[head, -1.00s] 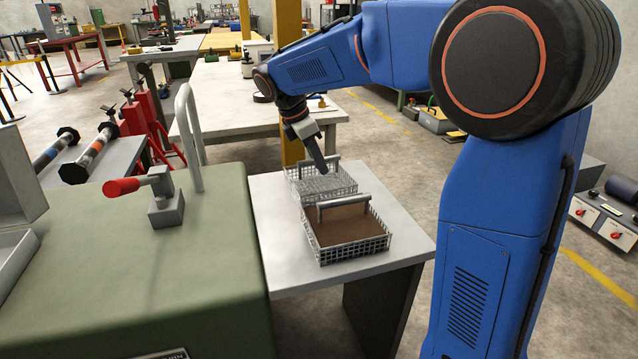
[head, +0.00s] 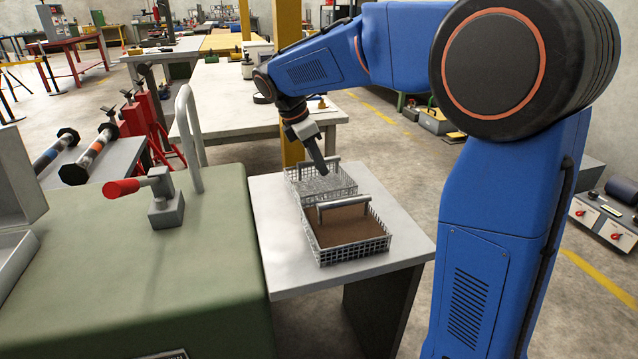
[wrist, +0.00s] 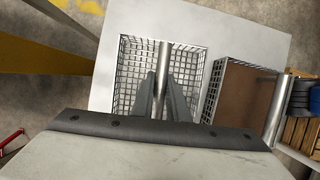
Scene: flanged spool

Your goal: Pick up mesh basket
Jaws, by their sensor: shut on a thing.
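The mesh basket (head: 321,184), an empty wire basket with a bar handle, stands on the white table behind a second basket. In the wrist view the basket (wrist: 130,70) shows its open grid floor and its handle (wrist: 165,58) running across the middle. My gripper (head: 324,168) reaches down into it from above. In the wrist view my gripper (wrist: 163,90) has one finger on each side of the handle and is shut on it. The basket's base appears to be resting on the table.
A second wire basket with a brown bottom (head: 345,232) stands close in front, nearly touching. The white table (head: 280,250) has bare room at its left and front. A green machine housing (head: 130,270) with a red-knobbed lever (head: 122,187) stands left. A yellow post (head: 288,80) rises behind.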

